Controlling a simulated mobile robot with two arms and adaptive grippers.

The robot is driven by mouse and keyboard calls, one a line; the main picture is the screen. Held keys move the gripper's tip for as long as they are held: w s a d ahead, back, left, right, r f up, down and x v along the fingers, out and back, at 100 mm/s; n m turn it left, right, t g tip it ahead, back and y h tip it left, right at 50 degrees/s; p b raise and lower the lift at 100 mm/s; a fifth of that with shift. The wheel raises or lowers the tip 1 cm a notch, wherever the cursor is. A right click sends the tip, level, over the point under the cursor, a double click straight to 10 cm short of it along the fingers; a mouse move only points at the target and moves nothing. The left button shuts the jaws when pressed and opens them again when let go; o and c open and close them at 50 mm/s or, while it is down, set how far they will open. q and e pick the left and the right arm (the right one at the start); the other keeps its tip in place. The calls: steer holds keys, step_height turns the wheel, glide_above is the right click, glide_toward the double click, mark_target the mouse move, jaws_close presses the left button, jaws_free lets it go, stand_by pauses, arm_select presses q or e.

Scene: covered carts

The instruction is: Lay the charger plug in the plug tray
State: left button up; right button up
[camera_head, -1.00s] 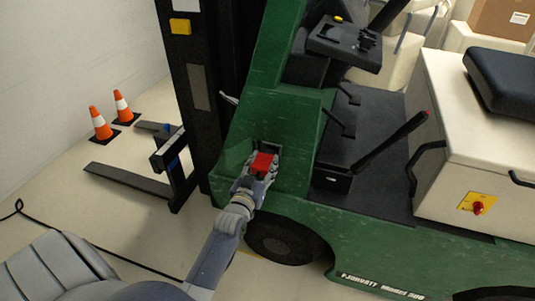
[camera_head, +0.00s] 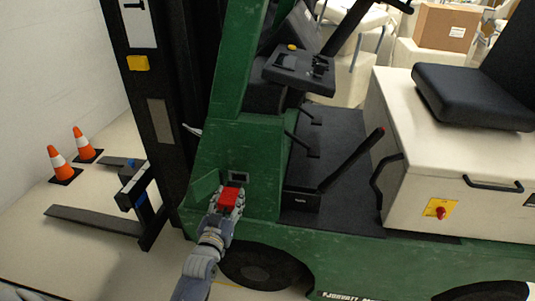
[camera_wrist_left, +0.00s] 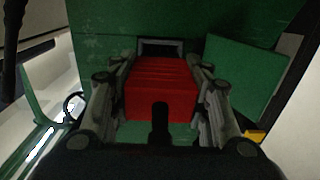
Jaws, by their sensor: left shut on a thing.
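The red charger plug (camera_head: 229,197) is held in my left gripper (camera_head: 227,203), in front of the green truck's lower front panel. In the left wrist view the ribbed red plug (camera_wrist_left: 161,88) sits between both fingers of the left gripper (camera_wrist_left: 160,100), which are closed on its sides. A grey-framed socket (camera_head: 238,178) with a dark opening shows just beyond the plug; it also shows in the left wrist view (camera_wrist_left: 161,48). I cannot make out a plug tray in either view. My right gripper is not in view.
A green flap (camera_head: 205,187) stands open left of the socket. The black mast (camera_head: 160,110) and forks (camera_head: 95,220) are at left, with two orange cones (camera_head: 60,165) behind. A black lever (camera_head: 352,160) and the cream seat box (camera_head: 415,165) are at right.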

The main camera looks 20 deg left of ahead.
arm_select(q)
steer(key=shift+d+r, duration=0.1)
steer(key=s+d+r+m+h, duration=0.1)
steer(key=s+d+r+h, duration=0.1)
steer(key=s+d+r, duration=0.3)
steer(key=s+d+r+m+h, duration=0.1)
steer(key=s+d+r, duration=0.5)
steer(key=s+d, duration=0.6)
steer(key=shift+s+d+m+t+h, duration=0.35)
steer(key=shift+s+h, duration=0.35)
steer(key=shift+s, duration=0.5)
steer(key=w+d+r+m+g+h, duration=0.2)
steer(key=w+d+m+g+h, duration=0.2)
steer(key=d+h, duration=0.4)
steer(key=w+d+r+m+g+h, duration=0.2)
steer(key=w+d+m+g+h, duration=0.2)
steer(key=d+m+h, duration=0.3)
steer(key=shift+d+r+m+g+h, duration=0.4)
steer(key=shift+d+m+g, duration=0.45)
